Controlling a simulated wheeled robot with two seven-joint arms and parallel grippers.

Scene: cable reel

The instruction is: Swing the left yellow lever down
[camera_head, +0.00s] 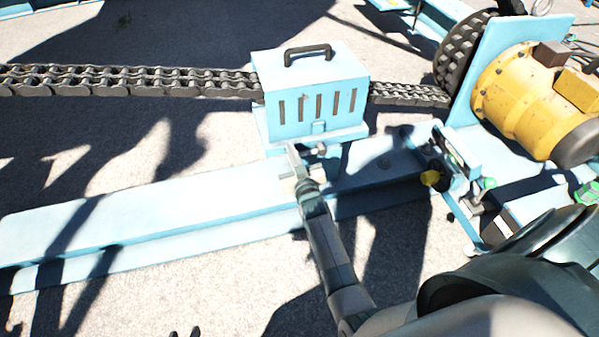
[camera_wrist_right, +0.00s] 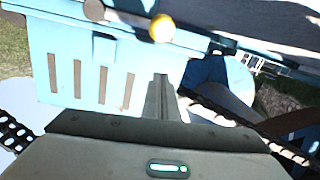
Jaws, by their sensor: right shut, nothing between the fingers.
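A small yellow knob (camera_head: 430,178) with a dark part sits on the blue bracket to the right of the slotted box in the head view. A round yellow end (camera_wrist_right: 162,28) shows in the right wrist view near the slotted box; I cannot tell whether it is the same piece. My right gripper (camera_head: 292,150) is shut and empty, low at the front of the slotted box (camera_head: 312,95), left of and apart from the yellow knob. My left gripper (camera_head: 184,333) shows only two dark tips, apart, at the bottom edge. No second yellow lever is clear.
A chain (camera_head: 130,80) runs through the box toward the dark sprocket (camera_head: 462,50). A yellow motor (camera_head: 530,95) stands at right. A long blue beam (camera_head: 150,215) lies in front. A green knob (camera_head: 488,183) is near the bracket. My right arm covers the lower right.

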